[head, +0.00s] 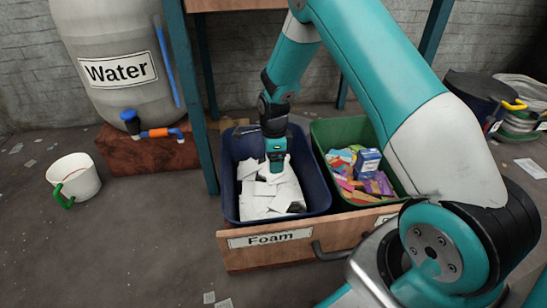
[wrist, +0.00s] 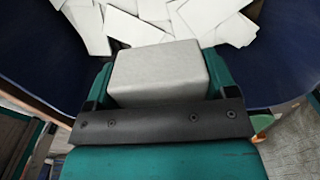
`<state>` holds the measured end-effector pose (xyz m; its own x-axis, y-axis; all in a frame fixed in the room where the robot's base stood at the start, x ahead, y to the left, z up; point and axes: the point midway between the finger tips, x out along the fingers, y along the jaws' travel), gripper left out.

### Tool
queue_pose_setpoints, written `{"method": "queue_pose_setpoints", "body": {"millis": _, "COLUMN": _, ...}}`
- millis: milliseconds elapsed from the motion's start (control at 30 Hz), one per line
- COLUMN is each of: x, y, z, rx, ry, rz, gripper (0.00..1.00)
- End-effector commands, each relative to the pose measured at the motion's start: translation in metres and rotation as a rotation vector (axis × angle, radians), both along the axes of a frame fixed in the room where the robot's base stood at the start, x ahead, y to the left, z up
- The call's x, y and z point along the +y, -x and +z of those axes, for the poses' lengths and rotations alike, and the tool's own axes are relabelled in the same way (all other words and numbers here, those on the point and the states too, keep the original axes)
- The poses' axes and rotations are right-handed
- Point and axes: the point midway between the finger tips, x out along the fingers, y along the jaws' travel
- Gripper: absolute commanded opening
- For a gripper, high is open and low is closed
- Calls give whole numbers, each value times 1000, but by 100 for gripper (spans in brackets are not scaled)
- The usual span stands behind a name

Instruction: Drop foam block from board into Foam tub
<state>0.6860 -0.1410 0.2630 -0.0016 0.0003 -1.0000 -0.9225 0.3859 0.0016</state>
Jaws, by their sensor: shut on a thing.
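The Foam tub (head: 322,200) is dark blue and stands behind a wooden board labelled "Foam" in the head view. White foam pieces (head: 262,200) lie in it. My gripper (head: 276,170) points down inside the tub's opening, over the pieces. In the wrist view, my gripper (wrist: 160,85) is shut on a pale grey foam block (wrist: 158,72). The tub's blue wall (wrist: 40,50) and white pieces (wrist: 205,15) show beyond the block. The block is mostly hidden by the gripper in the head view. I cannot tell whether it touches the pieces below.
A green tub (head: 322,135) with coloured cartons stands right of the Foam tub. A teal post (head: 196,100) rises close to its left. A water barrel (head: 115,60) and a white bucket (head: 74,178) are farther left. The floor in front is mostly clear.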

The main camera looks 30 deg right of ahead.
Motion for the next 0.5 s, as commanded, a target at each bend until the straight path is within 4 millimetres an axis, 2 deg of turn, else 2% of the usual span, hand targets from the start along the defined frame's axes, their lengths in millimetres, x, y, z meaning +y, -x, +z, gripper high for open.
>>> {"method": "queue_pose_setpoints", "body": {"millis": 200, "x": 0, "y": 0, "z": 1, "rx": 0, "ry": 0, "rz": 0, "gripper": 57}}
{"method": "queue_pose_setpoints", "body": {"millis": 233, "x": 0, "y": 0, "z": 1, "rx": 0, "ry": 0, "rz": 0, "gripper": 83}}
{"method": "queue_pose_setpoints", "body": {"millis": 300, "x": 0, "y": 0, "z": 1, "rx": 0, "ry": 0, "rz": 0, "gripper": 99}}
{"method": "queue_pose_setpoints", "body": {"millis": 500, "x": 0, "y": 0, "z": 1, "rx": -1, "ry": 0, "rz": 0, "gripper": 100}}
